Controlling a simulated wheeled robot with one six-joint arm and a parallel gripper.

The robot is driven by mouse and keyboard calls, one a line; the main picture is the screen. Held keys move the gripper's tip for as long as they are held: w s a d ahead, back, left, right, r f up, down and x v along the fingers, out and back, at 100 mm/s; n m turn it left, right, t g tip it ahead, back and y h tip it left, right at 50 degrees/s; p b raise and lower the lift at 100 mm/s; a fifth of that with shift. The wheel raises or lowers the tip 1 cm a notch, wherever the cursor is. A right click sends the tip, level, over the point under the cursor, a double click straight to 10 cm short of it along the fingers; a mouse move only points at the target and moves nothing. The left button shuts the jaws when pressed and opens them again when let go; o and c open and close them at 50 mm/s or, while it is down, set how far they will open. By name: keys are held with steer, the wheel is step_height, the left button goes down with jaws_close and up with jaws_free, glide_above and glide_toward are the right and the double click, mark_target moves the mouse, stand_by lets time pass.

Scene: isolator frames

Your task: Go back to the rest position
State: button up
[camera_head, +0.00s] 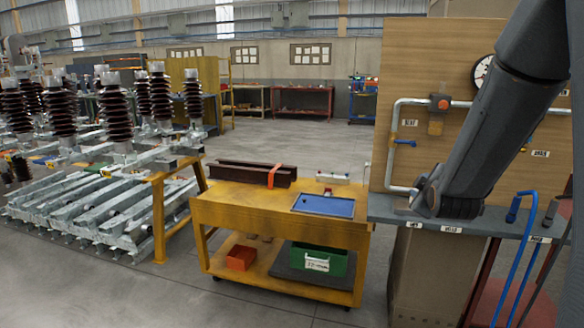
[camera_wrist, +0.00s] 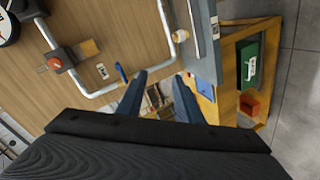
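My gripper (camera_wrist: 159,78) shows in the wrist view, its two dark blue-grey fingers apart with nothing between them. Beyond the fingertips I see only distant shelving and floor. In the head view my dark grey arm crosses the right side and bends just above the grey ledge of the wooden panel (camera_head: 430,60). The gripper itself cannot be made out there. The panel (camera_wrist: 110,30) fills the upper left of the wrist view, with its grey pipe and a blue-handled valve (camera_wrist: 122,73) near the left finger.
A yellow cart (camera_head: 275,212) stands left of the panel, with a blue tray (camera_head: 323,206), a brown beam (camera_head: 240,173) and a green bin (camera_head: 318,262). Open floor lies behind the cart.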

steer(key=s+a+f+m+g+y, duration=0.1)
steer(key=s+a+f+m+g, duration=0.2)
steer(key=s, duration=0.8)
steer(key=s+a+f+m+g+y, duration=0.1)
steer(key=s+a+f+m+g, duration=0.2)
steer(key=s+a+f+g, duration=0.2)
steer(key=s+a+f+m+g+y, duration=0.1)
steer(key=s+a+f+m+g, duration=0.3)
steer(key=s, duration=1.2)
steer(key=a+f+g, duration=0.1)
steer(key=a, duration=0.3)
steer(key=shift+s+a+g, duration=0.25)
steer(key=shift+s+g, duration=0.05)
steer(key=shift+s, duration=0.05)
